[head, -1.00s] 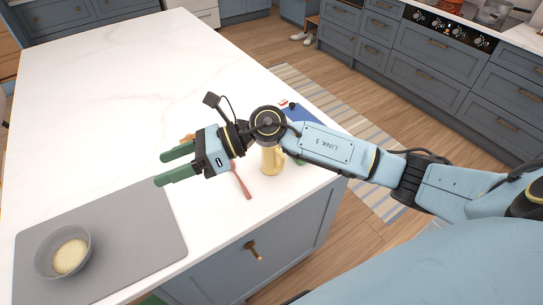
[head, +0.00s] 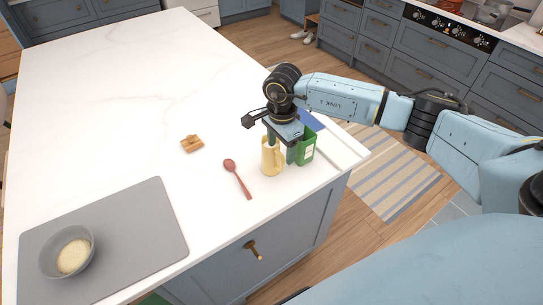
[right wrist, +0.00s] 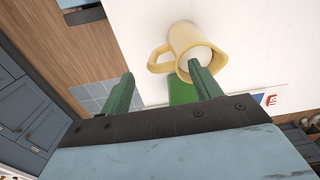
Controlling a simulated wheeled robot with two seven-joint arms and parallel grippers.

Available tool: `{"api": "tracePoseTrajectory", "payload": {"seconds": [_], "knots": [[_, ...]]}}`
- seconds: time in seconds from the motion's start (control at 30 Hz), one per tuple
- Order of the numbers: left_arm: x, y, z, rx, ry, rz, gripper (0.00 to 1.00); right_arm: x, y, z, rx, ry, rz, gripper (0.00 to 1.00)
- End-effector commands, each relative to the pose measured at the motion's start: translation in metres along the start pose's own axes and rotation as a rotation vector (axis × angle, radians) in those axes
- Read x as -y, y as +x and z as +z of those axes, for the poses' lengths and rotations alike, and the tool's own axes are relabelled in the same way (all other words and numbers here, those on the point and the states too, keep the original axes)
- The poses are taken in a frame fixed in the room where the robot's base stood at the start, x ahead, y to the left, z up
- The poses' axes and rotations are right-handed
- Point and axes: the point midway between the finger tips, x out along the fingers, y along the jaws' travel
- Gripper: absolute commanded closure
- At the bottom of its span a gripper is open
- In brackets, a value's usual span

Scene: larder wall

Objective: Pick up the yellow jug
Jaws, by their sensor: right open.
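The yellow jug (head: 272,160) stands upright on the white worktop near its front right edge. In the right wrist view the jug (right wrist: 187,40) shows its pale open mouth, with its handle (right wrist: 158,60) to the left. My right gripper (head: 281,147) points down at the jug's top, open, with nothing in its green fingers. In the right wrist view one finger overlaps the jug's rim and the other is left of the handle, apart from it. I cannot tell whether the finger touches the jug. My left gripper is not in view.
A green box (head: 307,149) stands close right of the jug, with a blue item (head: 311,121) behind. A red spoon (head: 238,178) lies to the left, and brown pieces (head: 192,144) beyond. A grey bowl (head: 69,253) sits on a grey mat (head: 150,225). The far worktop is clear.

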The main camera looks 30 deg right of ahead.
Motion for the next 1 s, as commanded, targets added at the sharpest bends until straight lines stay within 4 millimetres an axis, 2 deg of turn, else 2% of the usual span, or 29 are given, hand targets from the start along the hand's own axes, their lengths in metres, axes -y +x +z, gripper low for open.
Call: {"api": "tracePoseTrajectory", "payload": {"seconds": [0.27,0.5,0.63,0.83,1.0], "knots": [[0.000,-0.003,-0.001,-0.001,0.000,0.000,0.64,0.000,0.024,0.001,0.002,0.001,0.001,0.37],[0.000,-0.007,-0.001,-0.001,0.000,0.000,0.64,0.000,0.059,0.001,0.003,0.002,0.002,0.37],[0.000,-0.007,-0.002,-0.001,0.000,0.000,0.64,0.000,0.068,0.001,0.002,0.001,-0.001,0.37],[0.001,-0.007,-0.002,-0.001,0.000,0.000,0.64,0.000,0.068,0.001,0.002,0.000,-0.001,0.37],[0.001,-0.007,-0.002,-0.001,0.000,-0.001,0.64,0.000,0.068,0.001,0.002,0.000,-0.001,0.58]]}}
